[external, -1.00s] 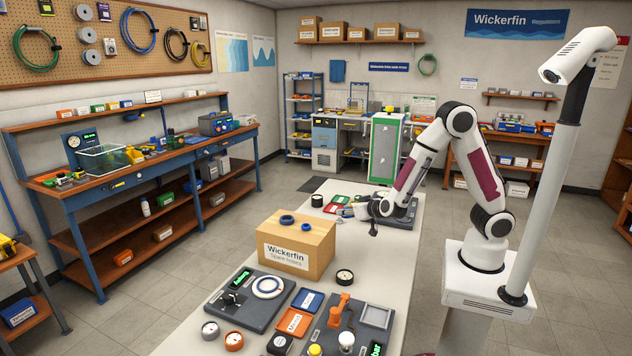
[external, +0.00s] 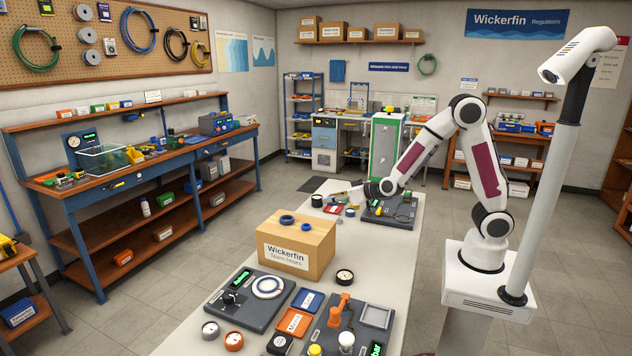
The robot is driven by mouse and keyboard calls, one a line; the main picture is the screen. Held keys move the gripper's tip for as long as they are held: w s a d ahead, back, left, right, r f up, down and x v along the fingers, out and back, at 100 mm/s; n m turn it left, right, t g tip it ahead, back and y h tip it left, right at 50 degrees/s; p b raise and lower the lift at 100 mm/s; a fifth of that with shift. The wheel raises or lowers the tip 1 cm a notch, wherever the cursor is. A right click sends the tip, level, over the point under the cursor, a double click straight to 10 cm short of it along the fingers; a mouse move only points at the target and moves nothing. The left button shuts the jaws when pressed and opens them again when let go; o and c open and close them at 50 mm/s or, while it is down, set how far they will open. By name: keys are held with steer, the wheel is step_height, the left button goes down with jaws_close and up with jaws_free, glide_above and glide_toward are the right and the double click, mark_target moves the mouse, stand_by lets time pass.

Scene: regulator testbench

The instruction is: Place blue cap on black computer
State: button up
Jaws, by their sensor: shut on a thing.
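My gripper (external: 334,195) is over the far end of the white bench, level and pointing left. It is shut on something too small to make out. I cannot tell whether that is the blue cap. A small blue item (external: 350,212) lies on the bench just below my gripper. No thing is clearly a black computer. A dark panel (external: 378,216) with a gauge and fittings lies right of my gripper. Another dark panel (external: 262,316) with a black knob and white ring lies at the near end.
A cardboard box (external: 318,250) with two blue rings on top stands mid-bench, between my gripper and the near panels. A round black gauge (external: 345,276) lies beside it. The bench's right middle is clear.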

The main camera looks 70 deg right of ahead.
steer(key=shift+w+a+r+n+y, duration=0.4)
steer(key=shift+w+r+n+y, duration=0.1)
steer(key=shift+r+n+y, duration=0.3)
steer(key=shift+w+a+r+n+y, duration=0.25)
steer(key=shift+a+n+y, duration=0.15)
steer(key=shift+a+y, duration=0.15)
steer(key=w+a+n+y, duration=0.1)
steer(key=a, duration=0.3)
steer(key=w+a+r+n+y, duration=0.1)
steer(key=a+n+y, duration=0.1)
steer(key=a, duration=0.3)
steer(key=w+a+n+y, duration=0.1)
steer(key=a+y, duration=0.1)
steer(key=a, duration=0.3)
steer(key=shift+w+a+r+n+g, duration=0.1)
steer(key=shift+w+r+n+g, duration=0.1)
steer(key=shift+w+n+g, duration=0.15)
steer(key=a+n+g+y, duration=0.2)
steer(key=a+n+y, duration=0.2)
steer(key=a, duration=1.1)
steer(key=n+g+y, duration=0.4)
steer(key=n+g, duration=0.3)
glide_above(280, 341)
step_height(280, 341, down, 6)
steer(key=shift+r+h, duration=0.1)
steer(key=shift+h, duration=0.15)
steer(key=shift+f, duration=3.15)
